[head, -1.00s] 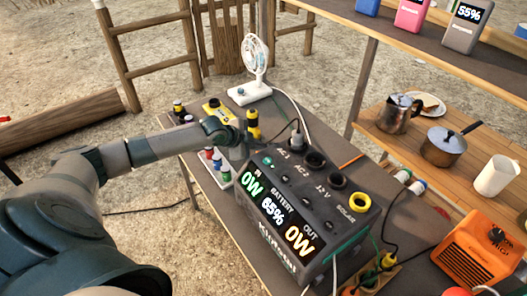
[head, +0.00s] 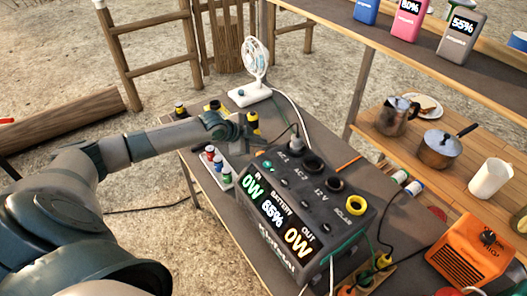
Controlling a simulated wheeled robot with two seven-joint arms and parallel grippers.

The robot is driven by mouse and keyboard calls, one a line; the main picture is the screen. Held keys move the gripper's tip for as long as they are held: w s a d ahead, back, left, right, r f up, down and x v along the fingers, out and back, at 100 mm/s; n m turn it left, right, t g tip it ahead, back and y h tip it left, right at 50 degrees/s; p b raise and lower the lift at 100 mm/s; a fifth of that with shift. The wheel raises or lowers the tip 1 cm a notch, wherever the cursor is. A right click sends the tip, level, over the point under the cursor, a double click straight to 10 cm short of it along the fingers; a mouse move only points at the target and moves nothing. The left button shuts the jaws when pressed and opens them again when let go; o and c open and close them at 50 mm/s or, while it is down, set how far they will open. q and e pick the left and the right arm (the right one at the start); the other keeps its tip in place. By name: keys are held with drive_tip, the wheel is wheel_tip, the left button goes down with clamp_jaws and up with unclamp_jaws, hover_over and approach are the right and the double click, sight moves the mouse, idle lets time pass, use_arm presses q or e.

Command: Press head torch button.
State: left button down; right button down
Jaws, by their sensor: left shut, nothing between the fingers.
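My left gripper (head: 238,134) is shut and empty, held over the far left part of the table, just left of the power station's far corner. I cannot single out the head torch or its button with certainty. A small yellow-and-black thing (head: 213,105) shows just behind my left wrist, partly hidden by it; I cannot tell if it is the torch. A black-and-yellow upright piece (head: 253,121) stands just beyond the gripper, its lower part hidden. My right gripper is not in view.
The power station (head: 318,190) reads 65% and fills the table's middle, with cables around it. A white fan (head: 254,62) stands at the far edge. An orange box (head: 470,258) and a shelf with pots are at right.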

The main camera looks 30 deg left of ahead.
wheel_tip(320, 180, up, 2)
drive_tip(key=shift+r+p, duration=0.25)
drive_tip(key=shift+p, duration=0.75)
